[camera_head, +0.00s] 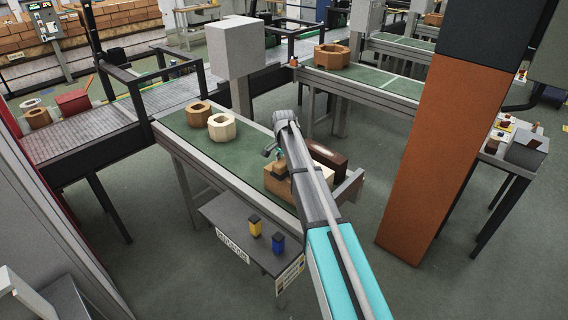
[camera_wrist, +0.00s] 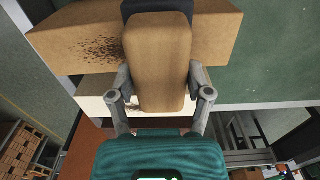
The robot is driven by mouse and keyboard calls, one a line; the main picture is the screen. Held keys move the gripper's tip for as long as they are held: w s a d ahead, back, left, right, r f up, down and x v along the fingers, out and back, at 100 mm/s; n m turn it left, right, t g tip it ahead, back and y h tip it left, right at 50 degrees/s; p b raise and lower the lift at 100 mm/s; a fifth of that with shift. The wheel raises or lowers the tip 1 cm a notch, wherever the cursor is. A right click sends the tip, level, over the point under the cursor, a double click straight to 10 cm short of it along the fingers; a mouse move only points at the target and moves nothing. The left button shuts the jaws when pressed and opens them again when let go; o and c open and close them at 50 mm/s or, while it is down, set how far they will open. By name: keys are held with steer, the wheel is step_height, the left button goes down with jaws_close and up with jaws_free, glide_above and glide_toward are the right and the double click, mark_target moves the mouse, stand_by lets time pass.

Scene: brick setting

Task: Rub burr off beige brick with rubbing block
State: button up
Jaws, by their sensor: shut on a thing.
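In the wrist view my gripper (camera_wrist: 160,97) is shut on the wooden rubbing block (camera_wrist: 157,60), which has a dark far end. The block lies in front of a tan brick (camera_wrist: 210,38) with a dark speckled patch on its left part. A paler, cream brick surface (camera_wrist: 90,103) shows below it, with small dark specks close to the block. Contact between block and brick cannot be told. In the head view a tan-beige brick (camera_head: 278,187) lies on the green bench top, partly hidden by my arm. My gripper there is mostly hidden.
A dark brown brick (camera_head: 327,156) lies right of my arm on the bench (camera_head: 180,122). Two ring-shaped blocks, brown (camera_head: 198,114) and cream (camera_head: 222,128), stand at its far left end. Yellow (camera_head: 255,225) and blue (camera_head: 278,243) items stand on a lower shelf. An orange-brown pillar (camera_head: 430,150) rises at right.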

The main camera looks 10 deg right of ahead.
steer(key=shift+w+a, duration=0.95)
steer(key=shift+w, duration=0.2)
steer(key=shift+d, duration=0.1)
steer(key=shift+s+d+f, duration=0.1)
steer(key=shift+s+d, duration=0.4)
steer(key=shift+s, duration=0.15)
steer(key=shift+s+d, duration=0.45)
steer(key=shift+s, duration=0.2)
steer(key=shift+s+d, duration=0.95)
steer(key=shift+s, duration=0.2)
steer(key=shift+s+d, duration=0.95)
steer(key=shift+s, duration=0.3)
